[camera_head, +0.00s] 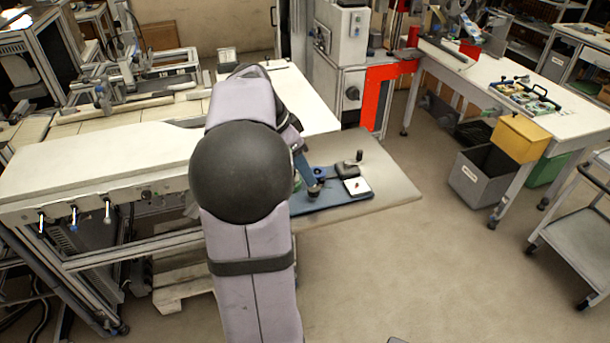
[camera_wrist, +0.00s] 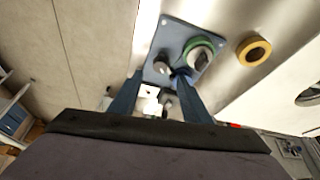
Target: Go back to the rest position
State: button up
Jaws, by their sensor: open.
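My gripper (camera_wrist: 159,76) is open, with its two blue fingers apart and nothing clearly held between them. In the head view, my arm hides most of the gripper; a blue finger (camera_head: 303,172) shows above the work board. The blue-grey board (camera_head: 325,198) lies on a grey table, and it shows beyond the fingertips in the wrist view (camera_wrist: 175,30). A green reel (camera_wrist: 198,47) sits on the board around a grey part. A yellow reel (camera_wrist: 254,51) lies off the board, on the table surface. Whether the fingers touch anything is unclear.
A white workbench (camera_head: 100,160) stands left of my arm. A machine with a red panel (camera_head: 380,95) stands behind the grey table (camera_head: 385,195). A white table (camera_head: 560,110) and a grey bin (camera_head: 480,180) are at the right. The floor at front right is mostly clear.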

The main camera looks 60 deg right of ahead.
jog(key=shift+r, duration=0.15)
dwell(0.3)
jog(key=w+a+f+n, duration=0.1)
jog(key=w+a+n, duration=0.1)
jog(key=a, duration=0.2)
jog(key=w+a+f+n+t, duration=0.1)
jog(key=w+a+f+n, duration=0.1)
jog(key=w+a+n, duration=0.1)
jog(key=w+a+f+n+y, duration=0.1)
jog(key=w+a+f+n, duration=0.1)
jog(key=a, duration=0.3)
jog(key=shift+w+t, duration=0.3)
jog(key=shift+w, duration=0.45)
jog(key=s+a+f+n+y, duration=0.1)
jog(key=a+f+n, duration=0.2)
jog(key=a+n, duration=0.3)
jog(key=s+a+f+n+y, duration=0.1)
jog(key=a+f+n, duration=0.3)
jog(key=a, duration=0.9)
jog(key=s+a+f+n+t, duration=0.1)
jog(key=a+f+n, duration=0.2)
jog(key=a+n, duration=0.5)
jog(key=shift+s+a+f+y, duration=0.15)
jog(key=shift+s+a+y, duration=0.2)
jog(key=shift+a, duration=0.75)
